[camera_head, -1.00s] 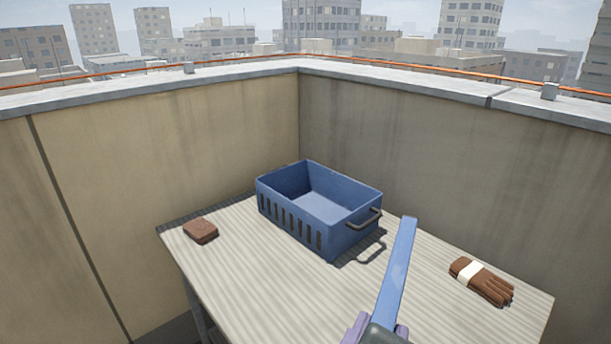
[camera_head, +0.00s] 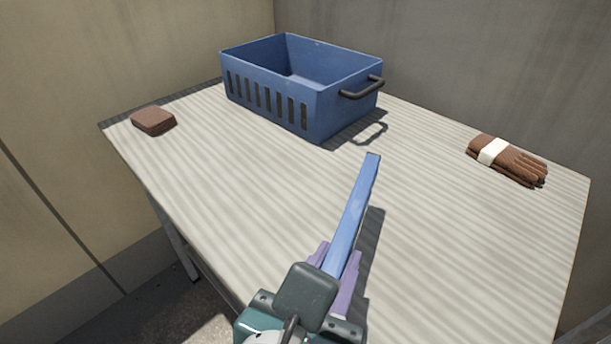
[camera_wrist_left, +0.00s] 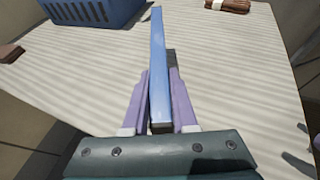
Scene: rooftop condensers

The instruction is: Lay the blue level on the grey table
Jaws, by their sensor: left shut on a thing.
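The blue level (camera_head: 356,210) is a long straight bar. My left gripper (camera_head: 336,268) is shut on its near end, with a purple finger on each side. The level points away from me over the grey table (camera_head: 250,190), and its shadow falls on the top just to its right. I cannot tell whether it touches the table. In the left wrist view the level (camera_wrist_left: 157,70) runs up from between the purple fingers (camera_wrist_left: 160,100). My right gripper is in neither view.
A blue slotted crate (camera_head: 330,115) with a dark handle stands at the back of the table. A brown block (camera_head: 153,121) lies at the left corner. Brown gloves with a white band (camera_head: 508,160) lie at the right. Walls close off the back. The middle and front right of the tabletop are clear.

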